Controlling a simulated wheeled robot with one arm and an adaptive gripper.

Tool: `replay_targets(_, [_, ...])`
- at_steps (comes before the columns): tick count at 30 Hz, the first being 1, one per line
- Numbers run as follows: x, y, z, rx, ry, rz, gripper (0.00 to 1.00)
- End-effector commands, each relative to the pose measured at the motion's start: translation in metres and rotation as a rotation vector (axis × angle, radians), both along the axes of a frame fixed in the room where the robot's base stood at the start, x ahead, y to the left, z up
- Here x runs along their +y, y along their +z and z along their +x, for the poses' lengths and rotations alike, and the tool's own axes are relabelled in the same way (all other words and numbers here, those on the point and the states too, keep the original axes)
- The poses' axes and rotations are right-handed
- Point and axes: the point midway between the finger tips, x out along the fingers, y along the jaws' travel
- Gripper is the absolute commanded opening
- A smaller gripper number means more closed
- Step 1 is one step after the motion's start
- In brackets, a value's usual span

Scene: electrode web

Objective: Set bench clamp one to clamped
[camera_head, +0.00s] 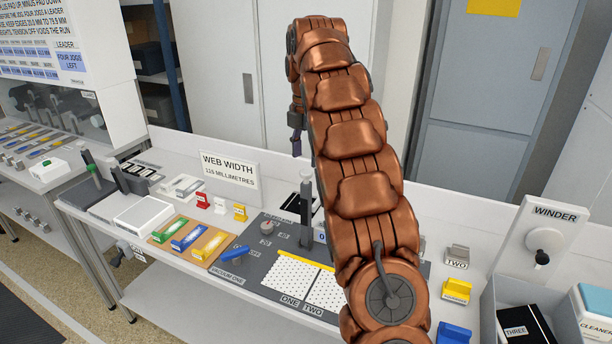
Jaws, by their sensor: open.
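My gripper (297,140) is small and dark at the far end of my copper-coloured arm, raised above the back of the bench. It is open, with nothing seen between its fingers. It is well apart from everything on the bench. I cannot pick out bench clamp one for sure; my arm hides part of the bench. A grey block labelled TWO (457,257) stands right of my arm. The dark panel (222,268) carries a blue handle (235,253), a VACUUM ONE label, and a white perforated plate (290,276) with ONE and TWO below it.
A WEB WIDTH sign (230,168) stands at the back. Green, blue and yellow boxes (190,237) lie on a brown tray. A winder (543,240), a grey bin (487,310) and a cleaner tub (595,308) crowd the right. A grey post (306,205) rises beside my arm.

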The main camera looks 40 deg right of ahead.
Motion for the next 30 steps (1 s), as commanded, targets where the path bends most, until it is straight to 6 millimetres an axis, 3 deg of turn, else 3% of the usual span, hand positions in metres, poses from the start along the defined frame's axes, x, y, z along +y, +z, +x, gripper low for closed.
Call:
replay_targets(1, [-0.001,-0.011,0.000,0.001,-0.002,-0.001,0.59])
replay_targets(5, [-0.001,-0.025,-0.001,0.001,-0.003,-0.001,0.59])
replay_targets(18, [0.000,-0.041,0.000,0.002,-0.001,0.001,0.59])
replay_targets(30, [0.000,-0.043,0.000,0.000,-0.001,0.000,0.56])
